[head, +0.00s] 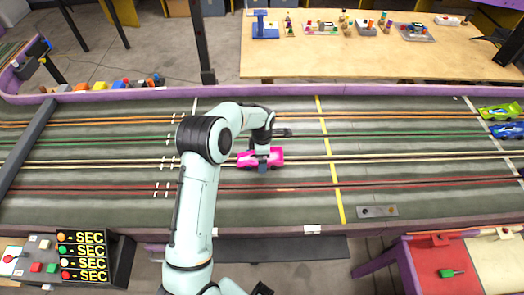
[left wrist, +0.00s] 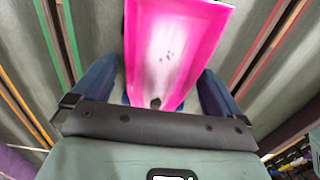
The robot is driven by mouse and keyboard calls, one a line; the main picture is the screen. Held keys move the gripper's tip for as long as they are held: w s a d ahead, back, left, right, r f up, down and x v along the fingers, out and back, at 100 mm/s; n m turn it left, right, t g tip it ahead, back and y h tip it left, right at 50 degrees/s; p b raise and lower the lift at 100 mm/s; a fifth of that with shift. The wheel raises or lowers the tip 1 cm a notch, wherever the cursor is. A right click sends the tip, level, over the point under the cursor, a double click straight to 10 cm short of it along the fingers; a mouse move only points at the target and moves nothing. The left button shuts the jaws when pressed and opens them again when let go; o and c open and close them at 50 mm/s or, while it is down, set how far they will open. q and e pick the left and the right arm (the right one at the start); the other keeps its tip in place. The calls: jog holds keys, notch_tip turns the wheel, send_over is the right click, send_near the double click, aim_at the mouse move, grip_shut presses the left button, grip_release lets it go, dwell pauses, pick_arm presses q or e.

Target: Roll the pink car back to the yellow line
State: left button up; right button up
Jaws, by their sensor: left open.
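The pink car (head: 275,157) sits on the slot track, on the pale lane, left of the yellow line (head: 329,150). It also shows in the left wrist view (left wrist: 178,50), with its glossy white-and-pink top near the lens. The yellow line runs across all the lanes. My left gripper (head: 262,165) is over the car and hides part of it. In the left wrist view its blue fingers (left wrist: 157,88) are open, one on each side of the car's end. I cannot tell whether they touch it. My right gripper is not seen.
A green car (head: 499,111) and a blue car (head: 507,131) stand at the track's far right. A grey plate (head: 377,211) lies just right of the yellow line near the front edge. The pale lane between the pink car and the line looks clear.

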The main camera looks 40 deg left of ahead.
aim_at(273, 157)
pick_arm(q)
jog(key=c, duration=1.1)
jog(key=shift+w+d+p, duration=0.45)
jog(key=shift+w+d, duration=0.9)
jog(key=shift+d, duration=0.2)
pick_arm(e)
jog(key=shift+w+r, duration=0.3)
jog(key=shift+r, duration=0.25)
pick_arm(q)
jog(key=shift+w+d+p, duration=0.6)
jog(key=shift+w+d, duration=0.7)
jog(key=shift+d, duration=0.2)
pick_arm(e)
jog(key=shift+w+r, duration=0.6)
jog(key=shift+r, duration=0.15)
pick_arm(q)
jog(key=shift+w+d+p, duration=0.75)
jog(key=shift+w+d, duration=0.55)
jog(key=shift+d, duration=0.25)
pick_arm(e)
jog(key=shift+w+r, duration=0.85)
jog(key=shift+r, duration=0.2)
